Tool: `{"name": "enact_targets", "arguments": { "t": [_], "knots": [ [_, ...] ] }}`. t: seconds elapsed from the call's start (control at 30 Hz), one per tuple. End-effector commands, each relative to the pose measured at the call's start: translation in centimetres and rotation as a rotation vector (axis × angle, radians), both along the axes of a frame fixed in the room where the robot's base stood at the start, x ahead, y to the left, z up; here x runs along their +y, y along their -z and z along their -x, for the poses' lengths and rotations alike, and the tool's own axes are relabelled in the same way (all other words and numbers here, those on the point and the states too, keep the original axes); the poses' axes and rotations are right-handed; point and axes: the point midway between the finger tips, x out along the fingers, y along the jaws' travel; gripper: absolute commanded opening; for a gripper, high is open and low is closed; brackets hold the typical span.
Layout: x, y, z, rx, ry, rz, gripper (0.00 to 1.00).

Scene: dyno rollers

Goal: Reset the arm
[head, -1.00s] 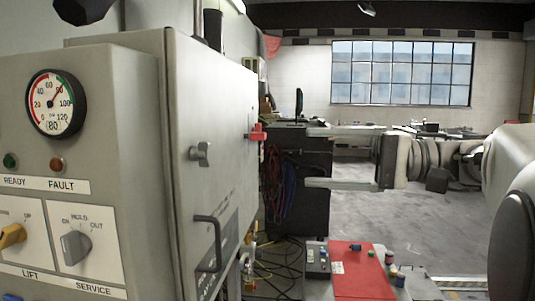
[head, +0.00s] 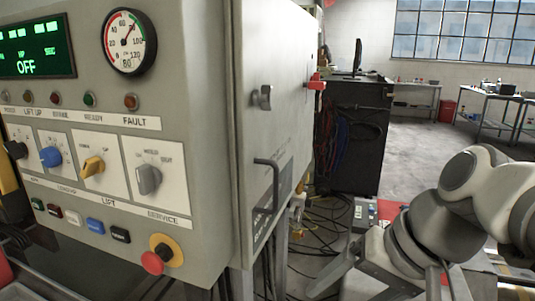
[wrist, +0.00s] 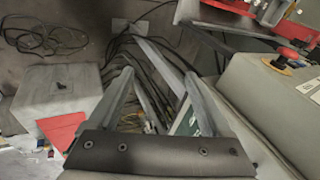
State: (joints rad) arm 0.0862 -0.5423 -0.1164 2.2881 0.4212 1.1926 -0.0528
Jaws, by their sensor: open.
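My arm bends in at the right of the head view, lowered and folded. My gripper (wrist: 158,80) points down in the wrist view, its two grey fingers wide apart with nothing between them. Cables and floor show beyond the fingers. In the head view the gripper is low, just right of the control cabinet (head: 190,60), and only partly visible.
The cabinet's panel carries a display (head: 38,48) reading OFF, a gauge (head: 129,41), and several knobs. A red-and-yellow stop button (head: 160,256) is below. The cabinet door has a handle (head: 272,205). A dark rack (head: 355,135) stands behind; loose cables lie on the floor.

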Motion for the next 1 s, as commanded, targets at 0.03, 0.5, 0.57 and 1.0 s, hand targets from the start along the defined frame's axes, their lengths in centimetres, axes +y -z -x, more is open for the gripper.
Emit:
{"name": "enact_targets", "arguments": {
  "t": [0.03,0.5,0.57,1.0],
  "knots": [
    [-0.4,1.2,0.8,-0.036,-0.026,0.096,0.82],
    [-3.5,-3.3,1.7,-0.234,-0.139,0.491,0.82],
    [-3.5,-4.9,1.7,-0.234,-0.138,0.49,0.82],
    [-3.5,-13.1,1.7,-0.232,-0.138,0.488,0.82]
  ]
}}
